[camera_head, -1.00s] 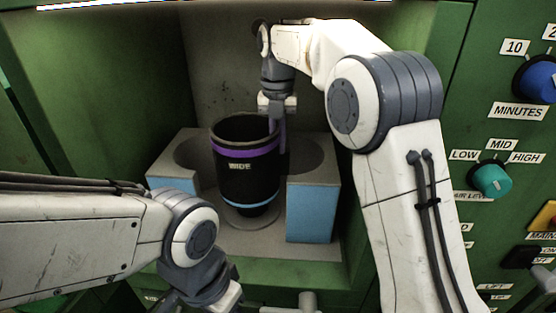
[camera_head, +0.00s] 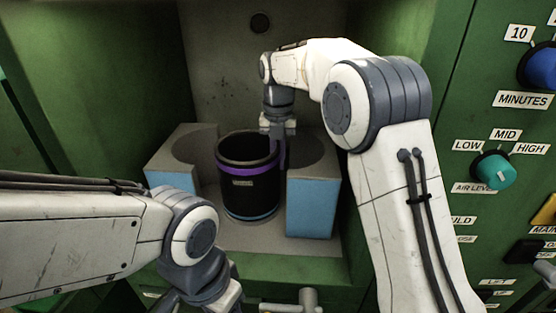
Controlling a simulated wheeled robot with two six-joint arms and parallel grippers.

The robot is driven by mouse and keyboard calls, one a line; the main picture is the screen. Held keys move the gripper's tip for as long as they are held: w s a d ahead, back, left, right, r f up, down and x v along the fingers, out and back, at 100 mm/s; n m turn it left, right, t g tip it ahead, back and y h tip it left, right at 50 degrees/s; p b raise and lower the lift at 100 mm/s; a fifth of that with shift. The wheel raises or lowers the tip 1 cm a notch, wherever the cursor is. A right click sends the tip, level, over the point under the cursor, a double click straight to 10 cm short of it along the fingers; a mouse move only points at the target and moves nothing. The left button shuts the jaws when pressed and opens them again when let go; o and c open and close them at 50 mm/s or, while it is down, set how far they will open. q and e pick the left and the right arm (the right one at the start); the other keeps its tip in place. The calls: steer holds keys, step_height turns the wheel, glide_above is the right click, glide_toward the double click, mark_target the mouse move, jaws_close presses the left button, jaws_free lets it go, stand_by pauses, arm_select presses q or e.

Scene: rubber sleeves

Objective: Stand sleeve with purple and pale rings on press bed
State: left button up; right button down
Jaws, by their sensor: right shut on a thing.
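The black sleeve (camera_head: 250,192) has a purple ring near its top and a pale blue ring near its bottom. It is upright inside the press chamber, between two grey-and-blue blocks with curved cut-outs. My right gripper (camera_head: 277,150) is shut on the right side of its rim, with a finger over the wall. The sleeve's base is low, at or just above the press bed (camera_head: 232,238); I cannot tell whether it touches. My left gripper (camera_head: 215,303) is at the bottom edge, mostly cut off, so its jaws do not show.
The left block (camera_head: 172,180) and right block (camera_head: 310,208) stand close on both sides of the sleeve. Green walls enclose the chamber. A control panel with a teal knob (camera_head: 494,170) and a blue knob (camera_head: 540,68) is at right. A handle (camera_head: 307,300) sticks up below the opening.

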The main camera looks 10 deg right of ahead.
mark_target(278, 145)
steer(key=shift+f, duration=0.1)
steer(key=c, duration=1)
jaws_free()
steer(key=shift+o, duration=0.2)
step_height(278, 145, up, 8)
steer(key=shift+f+p, duration=0.15)
steer(key=shift+p, duration=0.75)
